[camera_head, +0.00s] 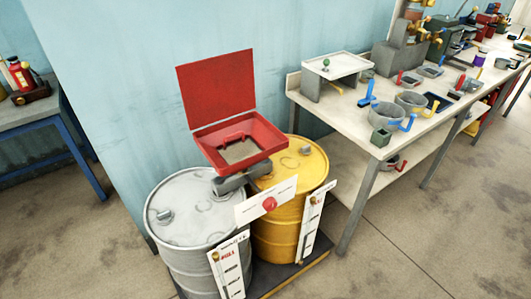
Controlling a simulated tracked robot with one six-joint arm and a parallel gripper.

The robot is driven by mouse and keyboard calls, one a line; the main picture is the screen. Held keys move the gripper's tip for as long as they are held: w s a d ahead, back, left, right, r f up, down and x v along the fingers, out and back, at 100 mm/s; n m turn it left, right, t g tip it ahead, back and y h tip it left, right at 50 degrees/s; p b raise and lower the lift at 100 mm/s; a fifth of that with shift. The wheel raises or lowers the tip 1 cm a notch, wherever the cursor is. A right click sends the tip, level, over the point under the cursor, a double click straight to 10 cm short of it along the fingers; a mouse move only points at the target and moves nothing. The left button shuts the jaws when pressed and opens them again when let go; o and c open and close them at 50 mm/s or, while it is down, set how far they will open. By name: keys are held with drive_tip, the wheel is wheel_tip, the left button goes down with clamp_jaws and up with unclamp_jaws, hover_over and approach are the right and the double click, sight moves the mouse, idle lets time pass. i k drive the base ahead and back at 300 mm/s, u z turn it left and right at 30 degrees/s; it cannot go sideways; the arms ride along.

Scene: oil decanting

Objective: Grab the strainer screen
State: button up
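A square red funnel box (265,148) with its red lid (216,86) standing open sits above two drums. Inside it lies a brownish-grey flat panel (240,152), which looks like the strainer screen. A red raised part like a handle shows at its far side; the detail is too small to be sure. The box is over the gap between a light grey drum (185,227) and a yellow drum (308,165). A dark grey fitting (243,177) shows under the box. My gripper is not in view.
A white sign (250,207) with a red knob (269,203) is in front of the drums. A workbench (375,140) with cups, trays and tools runs along the wall at right. A blue-legged table (83,145) stands at left. The floor (405,250) in front is clear.

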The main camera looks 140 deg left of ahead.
sight(236, 152)
drive_tip(key=z, duration=2.5)
drive_tip(key=k, duration=1.85)
drive_tip(key=z, duration=0.35)
